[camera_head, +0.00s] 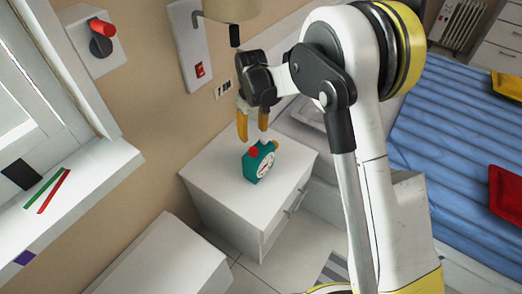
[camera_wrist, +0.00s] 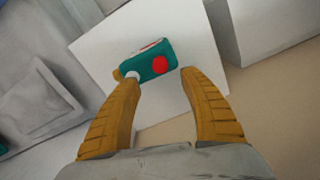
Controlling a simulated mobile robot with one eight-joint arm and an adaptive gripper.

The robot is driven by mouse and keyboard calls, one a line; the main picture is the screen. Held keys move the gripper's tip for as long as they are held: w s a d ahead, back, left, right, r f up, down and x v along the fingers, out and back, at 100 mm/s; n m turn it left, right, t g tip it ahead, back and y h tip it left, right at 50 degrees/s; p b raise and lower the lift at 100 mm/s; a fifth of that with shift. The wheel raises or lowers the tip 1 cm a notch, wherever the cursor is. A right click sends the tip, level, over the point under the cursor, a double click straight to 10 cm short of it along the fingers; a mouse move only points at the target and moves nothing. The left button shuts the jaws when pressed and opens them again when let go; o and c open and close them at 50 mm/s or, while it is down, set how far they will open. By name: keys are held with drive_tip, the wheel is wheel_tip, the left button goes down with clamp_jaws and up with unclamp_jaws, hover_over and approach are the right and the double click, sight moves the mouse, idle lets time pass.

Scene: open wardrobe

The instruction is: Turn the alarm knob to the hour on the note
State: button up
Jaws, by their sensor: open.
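A teal alarm clock (camera_head: 258,164) with a white dial stands on a white nightstand (camera_head: 215,176). The clock has a red knob (camera_head: 253,152) on top, which also shows in the wrist view (camera_wrist: 160,64). A brass-coloured part (camera_wrist: 117,74) and a white part (camera_wrist: 131,76) show at the clock's left in the wrist view. My gripper (camera_head: 253,123) is open and empty above the clock, with its yellow fingers pointing down. In the wrist view the clock lies just beyond the fingertips (camera_wrist: 156,80). The dial's reading is too small to tell. I cannot identify the note for certain.
A small marked patch (camera_head: 223,90) is on the wall, too small to read. A lamp (camera_head: 232,10) hangs above my gripper. Wall panels hold a red switch (camera_head: 200,69) and a red-and-black knob (camera_head: 101,38). The bed (camera_head: 450,130) is right.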

sight(254, 150)
wheel_tip(254, 150, down, 11)
drive_tip(key=b, duration=0.4)
drive_tip(key=shift+w+r, duration=0.1)
drive_tip(key=shift+r, duration=0.1)
clamp_jaws()
